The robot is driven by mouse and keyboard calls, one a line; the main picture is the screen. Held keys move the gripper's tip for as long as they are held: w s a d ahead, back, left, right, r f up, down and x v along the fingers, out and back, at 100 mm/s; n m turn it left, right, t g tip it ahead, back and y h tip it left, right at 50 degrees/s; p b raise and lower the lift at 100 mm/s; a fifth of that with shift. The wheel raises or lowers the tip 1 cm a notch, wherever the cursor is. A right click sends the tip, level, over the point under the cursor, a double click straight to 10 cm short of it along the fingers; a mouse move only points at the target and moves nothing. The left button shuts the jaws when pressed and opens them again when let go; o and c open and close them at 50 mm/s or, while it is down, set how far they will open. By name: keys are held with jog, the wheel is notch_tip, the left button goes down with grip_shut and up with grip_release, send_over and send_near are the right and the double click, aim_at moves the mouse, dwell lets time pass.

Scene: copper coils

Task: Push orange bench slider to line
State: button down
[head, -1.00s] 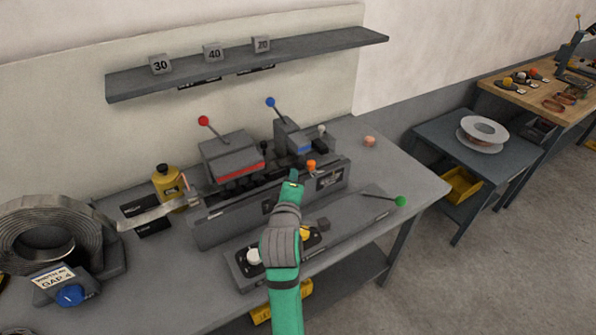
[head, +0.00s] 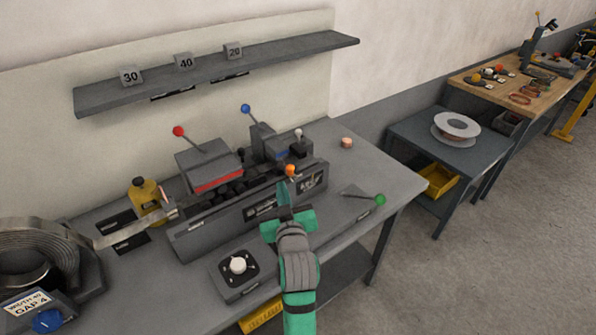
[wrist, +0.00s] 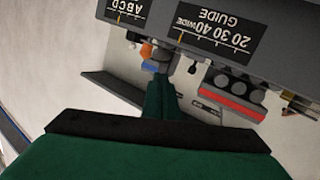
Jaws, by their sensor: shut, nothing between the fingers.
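The orange slider knob (head: 289,169) stands at the front top edge of the grey bench machine (head: 215,228), between its two black label plates. In the wrist view the orange knob (wrist: 147,50) shows just beyond the fingertips, between the upside-down GUIDE 20 30 40 WIDE plate (wrist: 210,30) and the ABCD plate (wrist: 127,9). My green gripper (head: 284,188) is shut and empty, its tip just in front of and below the knob in the head view. Whether the tip touches the knob, I cannot tell. The line marks are too small to read in the head view.
A red-knobbed lever (head: 178,131) and a blue-knobbed lever (head: 245,109) rise behind the slider. A green-knobbed lever (head: 380,199) lies at the front right. The right table end (head: 395,180) is mostly bare.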

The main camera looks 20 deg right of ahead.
aim_at(290, 169)
jog(key=d+f+m+t, duration=0.2)
jog(key=d+m, duration=0.8)
jog(key=m, duration=0.7)
jog(key=w+r, duration=0.2)
jog(key=w, duration=0.8)
jog(key=shift+s+a+f+h, duration=0.2)
jog(key=shift+a+f, duration=0.25)
jog(key=shift+a, duration=0.3)
jog(key=shift+s+a+f+h, duration=0.1)
jog(key=shift+s+a+f, duration=0.25)
jog(key=shift+a, duration=0.35)
jog(key=shift+w, duration=0.1)
jog(key=shift+s+a+f, duration=0.2)
jog(key=shift+a, duration=0.4)
